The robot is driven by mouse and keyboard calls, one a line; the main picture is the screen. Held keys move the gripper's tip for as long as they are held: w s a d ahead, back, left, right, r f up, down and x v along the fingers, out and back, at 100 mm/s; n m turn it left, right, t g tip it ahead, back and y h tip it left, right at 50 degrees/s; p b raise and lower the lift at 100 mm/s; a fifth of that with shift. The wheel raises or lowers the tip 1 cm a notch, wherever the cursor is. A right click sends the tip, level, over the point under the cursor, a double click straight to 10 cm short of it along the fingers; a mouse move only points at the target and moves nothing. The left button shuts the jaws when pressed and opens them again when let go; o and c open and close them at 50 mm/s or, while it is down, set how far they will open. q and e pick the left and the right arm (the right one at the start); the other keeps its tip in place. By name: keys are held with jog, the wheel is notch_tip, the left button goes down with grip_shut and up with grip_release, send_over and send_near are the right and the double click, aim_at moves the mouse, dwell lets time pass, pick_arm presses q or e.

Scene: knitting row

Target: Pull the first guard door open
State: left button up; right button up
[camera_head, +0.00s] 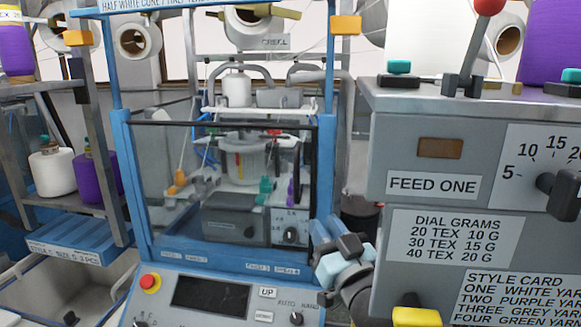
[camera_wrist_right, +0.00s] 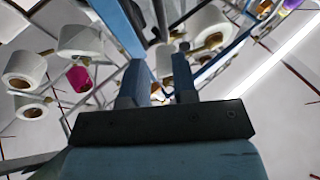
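The guard door (camera_head: 160,190) is a clear panel on the front of the blue-framed knitting machine. A dark bar runs along its top and a dark strip down its right side. It looks shut, with the machine's inner parts visible behind it. My right gripper (camera_head: 325,228) is just right of the door's lower right corner, by the blue post; whether it touches the post, I cannot tell. In the right wrist view, its two fingers (camera_wrist_right: 160,82) stand apart with nothing clearly held between them. My left gripper is not in view.
A control panel (camera_head: 230,300) with a dark screen and a red button (camera_head: 150,282) lies below the door. A grey cabinet (camera_head: 385,160) with labels and a dial stands close on the right. A shelf with yarn cones (camera_head: 53,172) stands at left.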

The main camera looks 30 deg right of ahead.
aim_at(298, 175)
jog(key=p+x, duration=0.1)
jog(key=x, duration=0.3)
jog(key=r+p+x, duration=0.1)
jog(key=x, duration=0.3)
jog(key=p+x, duration=0.2)
jog(key=x, duration=0.2)
jog(key=shift+r, duration=0.5)
jog(key=shift+w+r, duration=0.1)
jog(key=shift+w, duration=0.45)
grip_shut()
